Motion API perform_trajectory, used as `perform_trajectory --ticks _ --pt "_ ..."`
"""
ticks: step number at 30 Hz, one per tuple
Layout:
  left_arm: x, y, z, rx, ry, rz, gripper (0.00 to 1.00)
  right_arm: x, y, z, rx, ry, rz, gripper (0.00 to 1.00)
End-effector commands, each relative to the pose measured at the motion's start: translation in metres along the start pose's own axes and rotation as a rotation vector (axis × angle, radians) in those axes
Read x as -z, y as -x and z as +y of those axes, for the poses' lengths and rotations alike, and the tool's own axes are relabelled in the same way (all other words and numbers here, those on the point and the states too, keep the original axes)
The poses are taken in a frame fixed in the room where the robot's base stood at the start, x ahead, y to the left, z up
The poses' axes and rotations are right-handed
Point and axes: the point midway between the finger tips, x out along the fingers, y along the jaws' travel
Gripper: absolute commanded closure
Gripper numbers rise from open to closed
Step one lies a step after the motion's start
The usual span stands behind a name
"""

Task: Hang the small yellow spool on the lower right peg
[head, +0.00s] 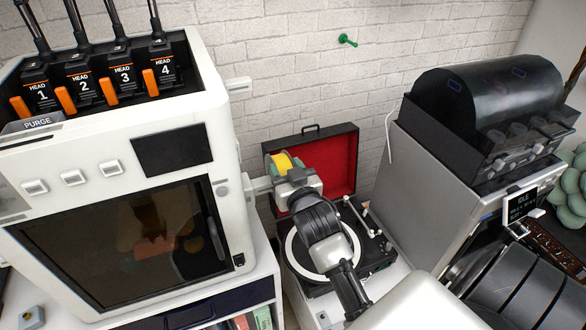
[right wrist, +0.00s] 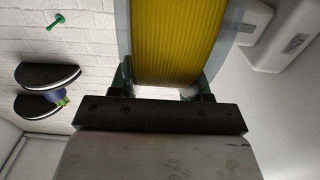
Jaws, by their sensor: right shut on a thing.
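The small yellow spool (head: 284,162) has pale flanges and sits between the fingers of my right gripper (head: 291,175), beside the white printer's right wall. In the right wrist view the yellow spool (right wrist: 178,40) fills the top middle, between the fingertips of the right gripper (right wrist: 166,88). The lower right peg (head: 260,185) is white and sticks out from the printer's side, just below and left of the spool. I cannot tell whether the spool is around this peg or only near it. The upper right peg (head: 238,84) is bare. My left gripper is out of view.
The white printer (head: 215,125) stands at left. An open red-lined case (head: 338,160) and a turntable (head: 300,250) are behind and under my right arm. A green wall peg (head: 347,40) and a grey machine (head: 425,165) are farther right.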

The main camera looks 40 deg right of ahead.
Motion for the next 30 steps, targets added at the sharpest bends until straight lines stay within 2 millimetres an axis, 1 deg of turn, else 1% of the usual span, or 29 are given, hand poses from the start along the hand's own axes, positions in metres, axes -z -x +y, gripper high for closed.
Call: perform_trajectory --ticks 9,16,23,30 --pt "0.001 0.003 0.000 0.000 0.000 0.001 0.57 0.002 0.000 -0.020 0.001 -0.003 0.003 1.00" --pt "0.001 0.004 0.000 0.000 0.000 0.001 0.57 0.002 0.000 -0.031 0.001 -0.003 0.003 1.00" --pt "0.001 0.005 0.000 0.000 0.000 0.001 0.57 -0.003 0.000 -0.031 0.001 -0.001 0.003 1.00" --pt "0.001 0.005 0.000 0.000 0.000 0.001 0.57 -0.003 0.000 -0.031 0.000 -0.001 0.003 1.00"
